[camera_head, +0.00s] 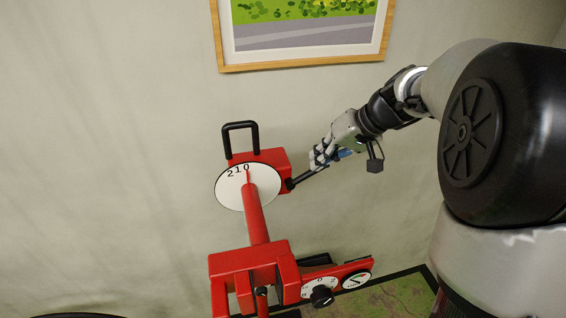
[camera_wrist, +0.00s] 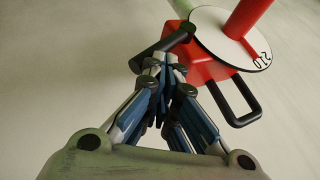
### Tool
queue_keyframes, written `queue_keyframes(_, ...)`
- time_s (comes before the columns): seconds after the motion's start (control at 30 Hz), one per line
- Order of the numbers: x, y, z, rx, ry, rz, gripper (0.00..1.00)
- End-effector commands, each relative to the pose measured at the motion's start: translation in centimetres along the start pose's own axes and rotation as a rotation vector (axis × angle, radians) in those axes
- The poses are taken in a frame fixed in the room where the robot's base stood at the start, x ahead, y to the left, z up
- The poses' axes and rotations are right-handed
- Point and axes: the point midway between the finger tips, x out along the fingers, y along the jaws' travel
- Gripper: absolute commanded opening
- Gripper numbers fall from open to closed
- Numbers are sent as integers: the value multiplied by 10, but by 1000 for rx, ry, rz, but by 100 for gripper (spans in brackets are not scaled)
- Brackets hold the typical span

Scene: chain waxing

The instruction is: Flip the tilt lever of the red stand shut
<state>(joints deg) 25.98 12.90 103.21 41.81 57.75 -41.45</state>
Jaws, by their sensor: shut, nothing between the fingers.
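The red stand (camera_head: 258,222) is in the middle of the head view, with a white disc (camera_head: 229,192) marked 210 and a red tube. A black tilt lever (camera_head: 306,178) sticks out from the right side of its upper red block, slanting up to the right. In the wrist view the lever (camera_wrist: 155,52) runs from the red block (camera_wrist: 203,66) down to the left. My gripper (camera_head: 318,161) is shut and empty at the lever's outer end. In the wrist view the fingertips (camera_wrist: 164,62) overlap the lever's edge; I cannot tell whether they touch it.
A black loop handle (camera_head: 240,126) stands above the block; it also shows in the wrist view (camera_wrist: 236,112). A lower red panel with a black knob (camera_head: 321,296) and a gauge (camera_head: 356,279) is below right. A framed picture (camera_head: 305,64) hangs on the pale wall behind.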

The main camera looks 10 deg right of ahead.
Motion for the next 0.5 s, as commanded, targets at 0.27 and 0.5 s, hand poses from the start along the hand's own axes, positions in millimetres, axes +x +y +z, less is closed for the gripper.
queue_keyframes(0.27, 15, 31, 7, 118, 2, -239, 0)
queue_keyframes(0.5, 26, 47, 13, 211, 4, -437, 0)
